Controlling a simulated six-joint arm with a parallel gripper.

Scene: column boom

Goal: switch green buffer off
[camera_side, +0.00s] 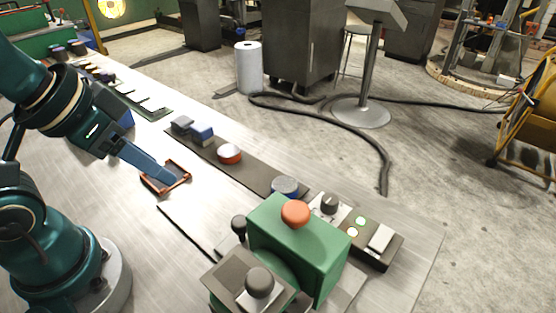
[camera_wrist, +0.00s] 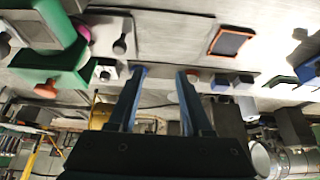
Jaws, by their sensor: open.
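A green machine housing (camera_side: 312,258), likely the green buffer, stands at the front of the bench with an orange-red mushroom knob (camera_side: 295,213) on top. It shows at the left in the wrist view (camera_wrist: 58,68), beside a pink round part (camera_wrist: 83,32). Around it are a grey box with a dark ball knob (camera_side: 259,282), a white plate with a dark knob (camera_side: 330,204), and a dark box with a pale rocker (camera_side: 381,237) and lit green lamps (camera_side: 353,232).
The orange-rimmed tray (camera_side: 186,179) lies on the bench. A dark strip (camera_side: 255,173) carries a red button (camera_side: 229,154), a blue-based round knob (camera_side: 285,186) and small blocks (camera_side: 202,132). Bare bench lies between tray and housing. A cable (camera_side: 382,160) runs over the floor.

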